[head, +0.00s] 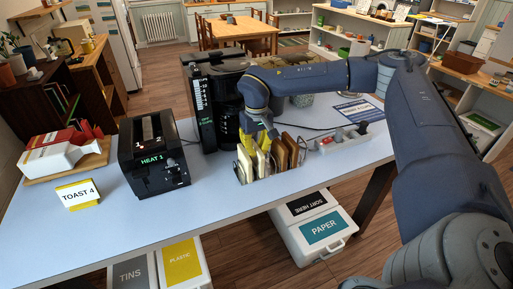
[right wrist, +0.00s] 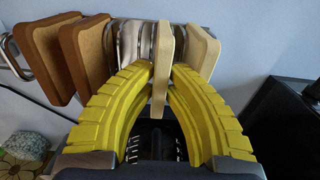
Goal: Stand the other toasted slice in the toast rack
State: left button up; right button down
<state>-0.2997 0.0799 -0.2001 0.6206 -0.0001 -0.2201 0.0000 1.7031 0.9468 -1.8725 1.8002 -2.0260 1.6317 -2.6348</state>
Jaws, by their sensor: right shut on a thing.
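The toast rack (head: 243,181) stands near the table's front edge; its metal wires (right wrist: 130,40) show in the right wrist view. Two brown slices (head: 287,152) stand upright at its right side in the head view, and they show at the left of the right wrist view (right wrist: 87,48). A pale slice (head: 244,163) stands at its left end. My right gripper (right wrist: 160,85) is shut on a second pale slice (right wrist: 162,60), upright between the other pale slice and the brown ones. I cannot tell whether it rests on the rack's base. My left gripper is out of view.
A black toaster (head: 154,155) stands left of the rack, with a coffee maker (head: 205,105) behind. A power strip (head: 342,137) lies to the right. A bread bag (head: 58,158) and a TOAST 4 sign (head: 77,194) are at left. The table front is clear.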

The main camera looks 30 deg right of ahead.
jog(key=c, duration=0.8)
grip_release()
jog(key=shift+r, duration=3.95)
